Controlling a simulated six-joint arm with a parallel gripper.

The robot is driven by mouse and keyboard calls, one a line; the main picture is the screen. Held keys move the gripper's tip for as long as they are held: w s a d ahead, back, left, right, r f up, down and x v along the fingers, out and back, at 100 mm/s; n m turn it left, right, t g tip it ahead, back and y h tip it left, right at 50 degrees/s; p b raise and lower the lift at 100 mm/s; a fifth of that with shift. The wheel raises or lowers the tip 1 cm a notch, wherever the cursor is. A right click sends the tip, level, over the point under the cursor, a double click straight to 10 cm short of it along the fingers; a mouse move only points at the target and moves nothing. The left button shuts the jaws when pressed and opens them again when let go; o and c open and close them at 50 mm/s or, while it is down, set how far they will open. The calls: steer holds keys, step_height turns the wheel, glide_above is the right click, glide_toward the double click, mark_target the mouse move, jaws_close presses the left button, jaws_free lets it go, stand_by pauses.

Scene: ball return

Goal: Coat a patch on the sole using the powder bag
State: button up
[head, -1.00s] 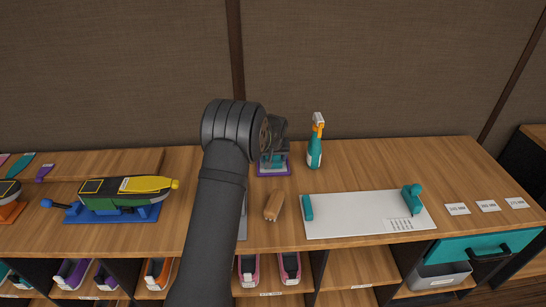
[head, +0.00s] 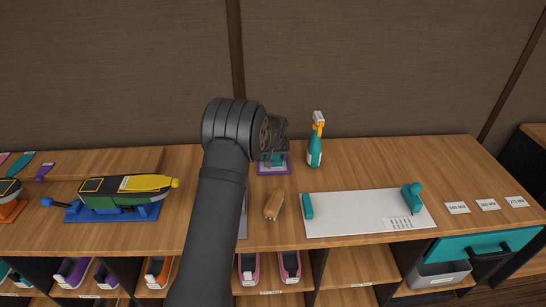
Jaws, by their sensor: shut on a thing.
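A shoe (head: 120,193) sits sole up on a blue stand (head: 105,213) at the left of the bench, with a yellow patch on its sole (head: 146,183). My gripper (head: 277,140) is above the purple-edged tray (head: 274,170) at the back middle, well to the right of the shoe. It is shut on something. Its fingertips and what they hold are mostly hidden by my wrist and arm. A teal object shows just under the gripper at the tray; I cannot tell whether it is the powder bag.
A teal spray bottle (head: 314,152) stands right of my gripper. A tan brush-like block (head: 274,206) lies in front. A white board (head: 360,214) with teal end pieces and several labels (head: 488,206) lie right. A teal drawer (head: 480,247) is open below. Pink shoes (head: 248,269) sit on the shelf.

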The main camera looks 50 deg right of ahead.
steer(key=shift+r, duration=3.45)
